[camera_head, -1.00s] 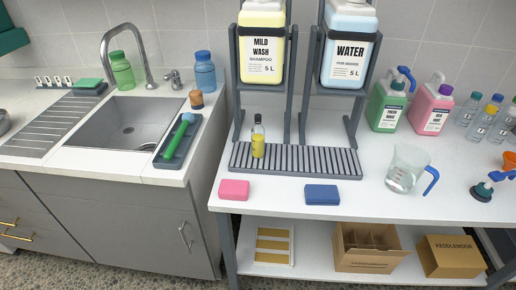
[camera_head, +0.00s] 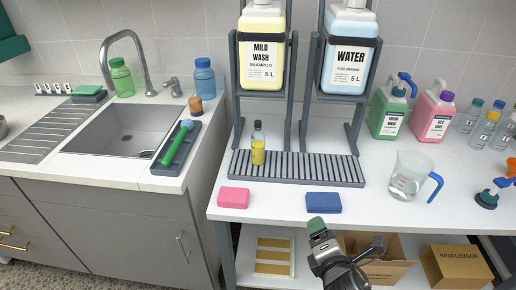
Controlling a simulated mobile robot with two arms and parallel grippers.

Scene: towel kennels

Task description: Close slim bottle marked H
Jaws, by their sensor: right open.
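A slim clear bottle (camera_head: 258,151) with yellow liquid in its lower part stands upright on the ribbed grey drip tray (camera_head: 330,174), under the mild wash jug. Its top looks dark. No letter H is legible on it, and I cannot tell whether its lid is shut. Several slim clear bottles (camera_head: 487,129) stand at the far right, their marks too small to read. My right gripper (camera_head: 347,236) is open and empty at the bottom, in front of the bench edge, apart from the bottle. My left gripper is not in view.
Mild wash (camera_head: 262,78) and water (camera_head: 346,85) jugs hang in grey stands behind the tray. Pink (camera_head: 234,198) and blue (camera_head: 323,203) sponges lie near the front edge. A measuring jug (camera_head: 405,184) stands right of the tray. A sink (camera_head: 120,137) is at left.

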